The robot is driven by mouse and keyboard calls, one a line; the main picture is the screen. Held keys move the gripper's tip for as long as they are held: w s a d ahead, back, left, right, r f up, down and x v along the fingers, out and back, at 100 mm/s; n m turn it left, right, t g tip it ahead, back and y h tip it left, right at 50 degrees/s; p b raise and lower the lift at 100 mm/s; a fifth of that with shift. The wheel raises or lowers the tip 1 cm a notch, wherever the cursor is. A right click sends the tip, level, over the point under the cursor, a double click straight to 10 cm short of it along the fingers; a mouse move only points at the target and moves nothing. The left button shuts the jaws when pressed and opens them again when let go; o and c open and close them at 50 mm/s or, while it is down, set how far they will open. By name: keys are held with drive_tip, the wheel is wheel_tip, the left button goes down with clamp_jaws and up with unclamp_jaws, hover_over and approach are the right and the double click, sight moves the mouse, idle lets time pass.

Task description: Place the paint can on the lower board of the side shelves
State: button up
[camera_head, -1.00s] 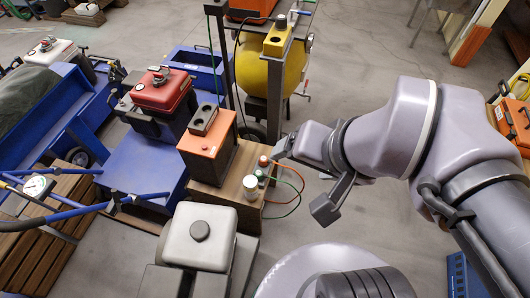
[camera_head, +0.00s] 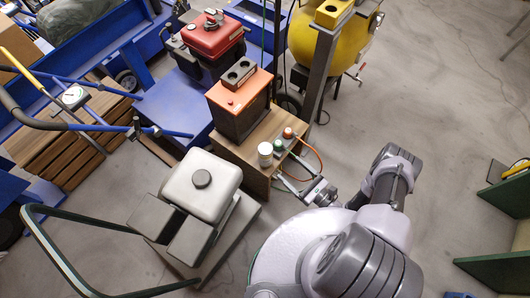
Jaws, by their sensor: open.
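The paint can appears to be the small white cylinder (camera_head: 265,153), upright on the wooden top of a low cabinet (camera_head: 232,153). My gripper (camera_head: 290,175) is at the cabinet's right edge, its two fingers spread and pointing toward the can. Nothing is between the fingers, and they look apart from the can. Dark green boards (camera_head: 492,270) at the right edge may be part of the side shelves; they are cut off, so I cannot tell which board is the lower one.
An orange-topped battery-like box (camera_head: 240,100) stands behind the can. Small green and orange-capped items (camera_head: 288,133) and an orange hose are close on its right. A grey-white engine machine (camera_head: 202,185) is front left. Open floor (camera_head: 430,130) lies between my arm and the green boards.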

sight(270, 155)
drive_tip(key=shift+m+t+h, duration=0.3)
drive_tip(key=shift+m+h, duration=0.1)
drive_tip(key=x, duration=0.3)
drive_tip(key=f+x, duration=0.1)
drive_tip(key=x, duration=0.3)
drive_tip(key=a+p+x, duration=0.1)
drive_tip(key=x, duration=0.3)
drive_tip(key=shift+s+f, duration=0.3)
drive_tip(key=shift+s, duration=0.05)
drive_tip(key=x, duration=0.1)
drive_tip(key=b+x, duration=0.1)
drive_tip(key=x, duration=0.1)
drive_tip(key=b+x, duration=0.1)
drive_tip(key=x, duration=0.1)
drive_tip(key=shift+w+f, duration=0.1)
drive_tip(key=shift+f, duration=0.2)
drive_tip(key=shift+w+a, duration=0.15)
drive_tip(key=shift+w, duration=0.1)
drive_tip(key=shift+r, duration=0.15)
clamp_jaws()
